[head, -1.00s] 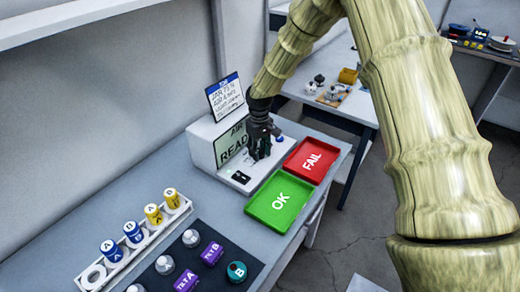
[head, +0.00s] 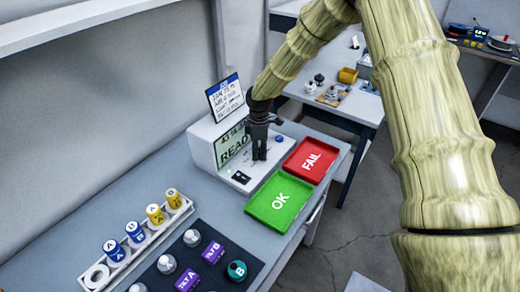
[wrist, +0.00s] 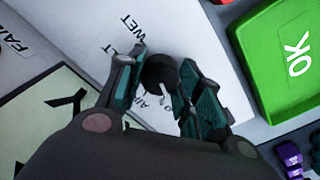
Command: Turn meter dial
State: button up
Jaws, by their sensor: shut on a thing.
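The meter (head: 203,155) is a white box with a pale green screen (head: 233,142) that shows "READY", at the back of the bench in the head view. Its dial (wrist: 158,74) is a round black knob with a white pointer, seen in the wrist view on the white panel. The printed word "WET" lies near it, with other labels partly covered. My gripper (head: 260,152) points down at the panel. In the wrist view its fingers (wrist: 162,82) are shut on the dial, one on each side. In the head view the fingers hide the dial.
A green OK tray (head: 255,206) and a red FAIL tray (head: 296,170) lie right of the meter. A written card (head: 226,97) stands on top. A white rack (head: 130,262) with blue and yellow cylinders and a dark mat (head: 212,275) with small parts lie nearer.

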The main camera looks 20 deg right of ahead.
aim_at(259, 151)
jog(key=n, duration=0.4)
jog(key=n+p, duration=0.1)
jog(key=n, duration=0.1)
jog(key=shift+w+r, duration=0.25)
jog(key=shift+r, duration=0.05)
jog(key=shift+n, duration=0.3)
jog(key=o, duration=1)
jog(key=shift+f, duration=0.1)
jog(key=shift+o, duration=0.2)
jog(key=shift+f, duration=0.1)
jog(key=shift+s, duration=0.1)
notch_tip(259, 151, up, 12)
jog(key=shift+d, duration=0.1)
